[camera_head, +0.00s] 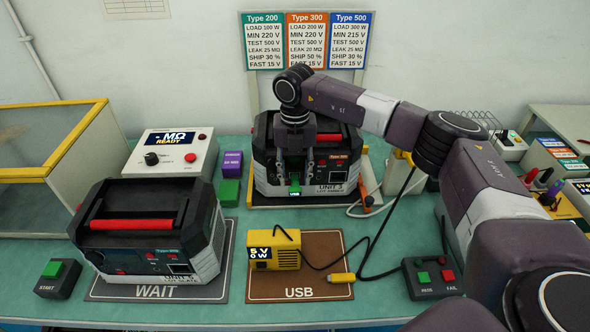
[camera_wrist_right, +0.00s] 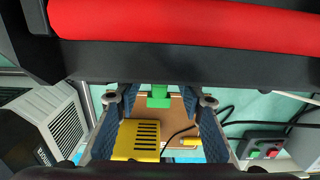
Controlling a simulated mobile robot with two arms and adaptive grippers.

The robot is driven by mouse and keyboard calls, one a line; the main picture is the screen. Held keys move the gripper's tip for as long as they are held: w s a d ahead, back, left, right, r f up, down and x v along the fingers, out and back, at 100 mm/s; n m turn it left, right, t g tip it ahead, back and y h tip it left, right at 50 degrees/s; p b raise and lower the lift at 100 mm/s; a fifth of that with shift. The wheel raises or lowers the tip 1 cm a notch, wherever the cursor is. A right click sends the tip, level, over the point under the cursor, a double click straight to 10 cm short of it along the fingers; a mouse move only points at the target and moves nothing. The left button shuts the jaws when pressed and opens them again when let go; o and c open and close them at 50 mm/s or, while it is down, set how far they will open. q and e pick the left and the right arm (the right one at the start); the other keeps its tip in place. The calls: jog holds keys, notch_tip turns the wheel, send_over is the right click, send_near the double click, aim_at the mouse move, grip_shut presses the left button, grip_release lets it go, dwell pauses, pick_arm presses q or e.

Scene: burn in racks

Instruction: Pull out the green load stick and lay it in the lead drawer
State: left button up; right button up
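The green load stick (camera_head: 295,188) sticks out of the front of the dark unit marked UNIT 3 (camera_head: 333,172) at the back centre. My right gripper (camera_head: 295,178) points down at that front; the stick's green end is between its fingers. In the right wrist view, the stick (camera_wrist_right: 158,97) shows below the unit's front edge, with gaps to both blue finger pads of the right gripper (camera_wrist_right: 160,105), which is open. My left gripper is out of view. I cannot identify the lead drawer with certainty.
A second unit (camera_head: 150,260) stands on the WAIT mat (camera_head: 225,290). A yellow USB tester (camera_head: 287,258) with a cable lies on the brown USB mat (camera_head: 325,240). A PASS/FAIL button box (camera_head: 430,277) is right. Purple and green blocks (camera_head: 229,192) stand left of UNIT 3.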

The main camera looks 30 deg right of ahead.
aim_at(295, 188)
grip_shut()
dwell(0.4)
jog(key=shift+s+a+p, duration=0.4)
jog(key=shift+s+p, duration=0.05)
jog(key=shift+s, duration=0.35)
dwell(1.2)
jog(key=shift+s+a, duration=0.3)
jog(key=shift+s, duration=0.35)
